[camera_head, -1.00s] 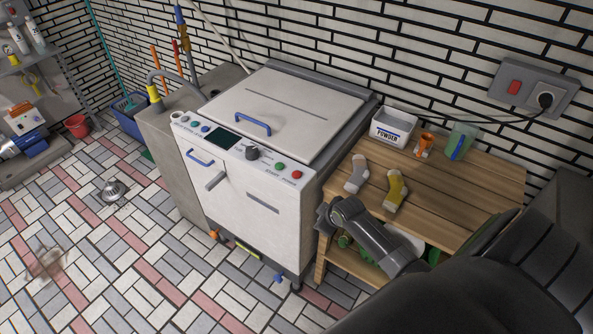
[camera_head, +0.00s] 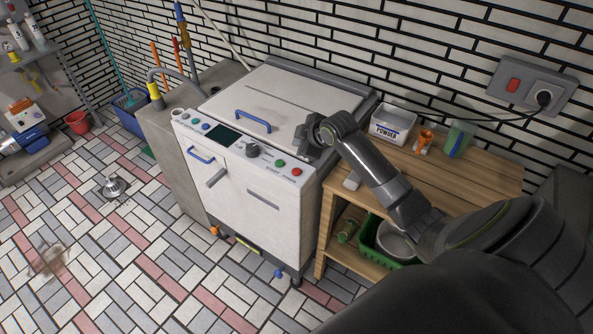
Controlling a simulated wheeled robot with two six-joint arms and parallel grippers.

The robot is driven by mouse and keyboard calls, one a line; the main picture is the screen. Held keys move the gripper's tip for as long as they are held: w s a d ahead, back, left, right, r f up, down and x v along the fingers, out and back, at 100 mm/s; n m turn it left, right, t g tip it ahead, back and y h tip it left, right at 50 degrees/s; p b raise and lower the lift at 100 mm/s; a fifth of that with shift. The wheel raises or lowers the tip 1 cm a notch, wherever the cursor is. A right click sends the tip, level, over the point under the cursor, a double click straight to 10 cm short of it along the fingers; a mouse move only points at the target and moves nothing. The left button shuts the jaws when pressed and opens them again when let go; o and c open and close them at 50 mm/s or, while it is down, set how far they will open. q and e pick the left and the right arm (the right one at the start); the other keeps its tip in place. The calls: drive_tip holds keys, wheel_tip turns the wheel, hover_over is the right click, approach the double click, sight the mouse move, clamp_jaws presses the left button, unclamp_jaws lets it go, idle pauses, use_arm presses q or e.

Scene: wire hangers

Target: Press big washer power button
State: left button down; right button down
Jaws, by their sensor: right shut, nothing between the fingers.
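The big washer (camera_head: 245,195) is a white box with a flat lid and a blue lid handle. Its sloped front panel carries a dark display, a dark knob, a green button (camera_head: 280,163) and a red button (camera_head: 297,172) at the right end. The small label by the red button looks like POWER, the one by the green like START. My right gripper (camera_head: 301,138) is shut and empty. It appears just above and behind the two buttons, over the right front of the lid, apart from the red button. My left gripper is out of view.
A wall socket (camera_head: 538,92) is at right.

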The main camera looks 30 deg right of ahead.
sight(299, 172)
wheel_tip(299, 172, down, 8)
drive_tip(key=b, duration=0.7)
drive_tip(key=shift+f+b, duration=0.1)
drive_tip(key=shift+b, duration=0.2)
drive_tip(key=shift+f, duration=0.4)
idle(1.2)
drive_tip(key=shift+f, duration=0.35)
drive_tip(key=shift+f+b, duration=0.3)
drive_tip(key=shift+f, duration=0.15)
idle(0.6)
drive_tip(key=shift+r+p, duration=0.85)
drive_tip(key=shift+p, duration=0.1)
drive_tip(key=shift+r, duration=0.1)
